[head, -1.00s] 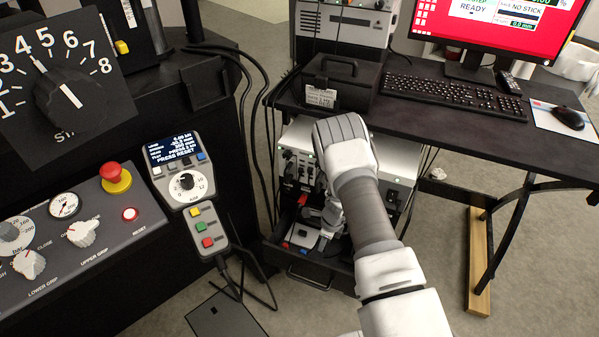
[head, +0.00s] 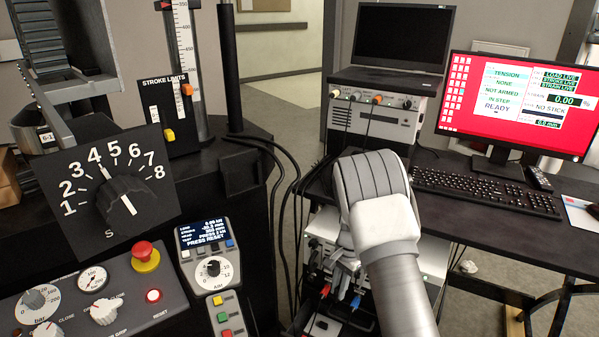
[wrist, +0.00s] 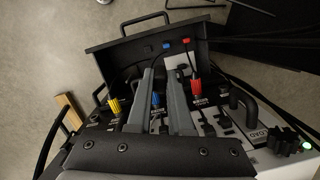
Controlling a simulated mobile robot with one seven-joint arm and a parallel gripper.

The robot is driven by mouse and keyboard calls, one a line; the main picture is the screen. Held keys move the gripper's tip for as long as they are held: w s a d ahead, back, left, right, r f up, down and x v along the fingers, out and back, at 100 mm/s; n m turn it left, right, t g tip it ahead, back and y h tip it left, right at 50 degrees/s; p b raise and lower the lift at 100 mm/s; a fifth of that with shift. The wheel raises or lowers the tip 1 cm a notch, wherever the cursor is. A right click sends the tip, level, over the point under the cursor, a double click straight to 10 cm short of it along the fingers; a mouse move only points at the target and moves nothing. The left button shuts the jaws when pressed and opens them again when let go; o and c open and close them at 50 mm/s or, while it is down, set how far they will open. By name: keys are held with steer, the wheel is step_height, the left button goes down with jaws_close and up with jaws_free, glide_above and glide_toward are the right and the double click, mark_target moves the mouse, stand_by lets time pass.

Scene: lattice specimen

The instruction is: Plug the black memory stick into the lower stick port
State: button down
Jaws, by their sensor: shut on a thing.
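In the wrist view my gripper (wrist: 161,72) reaches up the picture with its two grey fingers close together. It is shut on a small dark thing, which fits the black memory stick but is mostly hidden between the tips. I cannot pick out the lower stick port in either view. The monitor (head: 515,105) shows "NO STICK".
In the wrist view, yellow (wrist: 114,107), blue (wrist: 155,100) and red (wrist: 198,90) plugs stand close around the fingers. A black handle (wrist: 247,104) is to the right. In the head view, a control panel (head: 125,290) and hanging cables (head: 285,190) are to the left.

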steer(key=s+d+r+n+p, duration=0.1)
steer(key=s+r+n+p, duration=0.2)
steer(key=r+p, duration=0.4)
steer(key=s+d+r+n+h+p, duration=0.1)
steer(key=s+r+n+p, duration=0.2)
steer(key=r+p, duration=0.4)
steer(key=s+d+r+n+p, duration=0.1)
steer(key=s+r+n+p, duration=0.2)
steer(key=r+p, duration=0.4)
steer(key=shift+s+r+n+g, duration=0.3)
steer(key=shift+s+r, duration=0.55)
steer(key=shift+r, duration=4.05)
steer(key=shift+d, duration=0.2)
